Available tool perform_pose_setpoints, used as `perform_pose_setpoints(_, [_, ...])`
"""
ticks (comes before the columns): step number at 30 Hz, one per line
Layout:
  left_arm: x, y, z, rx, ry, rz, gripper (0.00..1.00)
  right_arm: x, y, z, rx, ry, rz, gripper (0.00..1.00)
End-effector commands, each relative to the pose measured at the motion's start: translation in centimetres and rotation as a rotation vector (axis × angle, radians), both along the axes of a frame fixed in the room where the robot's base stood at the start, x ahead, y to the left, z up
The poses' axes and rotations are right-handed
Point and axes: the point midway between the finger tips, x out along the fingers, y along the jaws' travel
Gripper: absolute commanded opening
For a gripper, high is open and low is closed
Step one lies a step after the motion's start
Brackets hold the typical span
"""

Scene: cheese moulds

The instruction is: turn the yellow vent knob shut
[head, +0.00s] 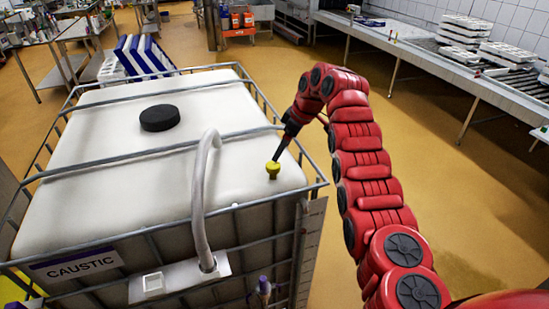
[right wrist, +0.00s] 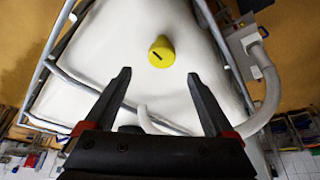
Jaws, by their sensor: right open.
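The yellow vent knob (head: 272,169) sits on top of the white tank (head: 90,190), near its right front corner. My right gripper (head: 276,158) points down at the knob in the head view. In the right wrist view its two dark fingers (right wrist: 157,75) are spread apart with nothing between them. The knob appears apart from both fingers. My left gripper is not in view.
A metal cage (head: 150,155) surrounds the tank, with bars crossing its top. A grey curved pipe (head: 200,190) rises left of the knob. A black cap (head: 160,118) is on the tank top. A "CAUSTIC" sign (head: 78,266) hangs in front. The floor to the right is clear.

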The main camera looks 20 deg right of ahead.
Motion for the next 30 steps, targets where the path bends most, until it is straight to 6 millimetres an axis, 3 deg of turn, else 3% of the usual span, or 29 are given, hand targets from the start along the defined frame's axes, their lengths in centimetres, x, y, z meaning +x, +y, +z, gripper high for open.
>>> perform_pose_setpoints(1, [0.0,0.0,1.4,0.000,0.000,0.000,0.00,0.2,0.5,-0.7,0.003,0.008,0.002,0.89])
perform_pose_setpoints(6, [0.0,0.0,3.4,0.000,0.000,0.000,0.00,1.1,1.5,-4.3,0.003,0.010,0.002,0.89])
perform_pose_setpoints(12, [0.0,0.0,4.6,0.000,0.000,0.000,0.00,1.7,2.0,-6.1,0.003,0.006,0.002,0.89])
perform_pose_setpoints(25, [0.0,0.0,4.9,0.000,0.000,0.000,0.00,1.9,2.1,-7.0,0.000,0.000,0.001,0.89])
perform_pose_setpoints(30, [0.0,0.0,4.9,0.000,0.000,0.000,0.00,1.9,2.1,-7.0,0.000,0.000,0.001,0.58])
